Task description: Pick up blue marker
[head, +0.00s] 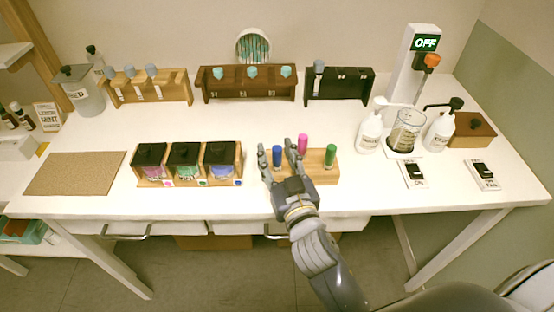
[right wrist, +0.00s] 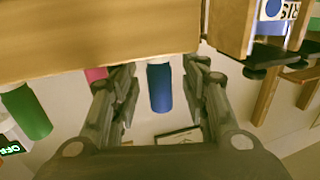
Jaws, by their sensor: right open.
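The blue marker (head: 277,157) stands upright in the wooden marker holder (head: 318,180) at the front middle of the table. A pink marker (head: 303,143) and a green marker (head: 330,155) stand in the same holder. My right gripper (head: 275,148) is open, with its fingers on either side of the blue marker. In the right wrist view the blue marker (right wrist: 160,87) shows between the two open fingers (right wrist: 160,85), with a gap visible on both sides. My left gripper is out of view.
A wooden rack (head: 140,182) with three dark-lidded jars stands left of the holder. A cork mat (head: 75,173) lies further left. Racks (head: 248,95) line the back. A beaker (head: 407,130), white pump bottles and switches are at the right. The table between the rows is clear.

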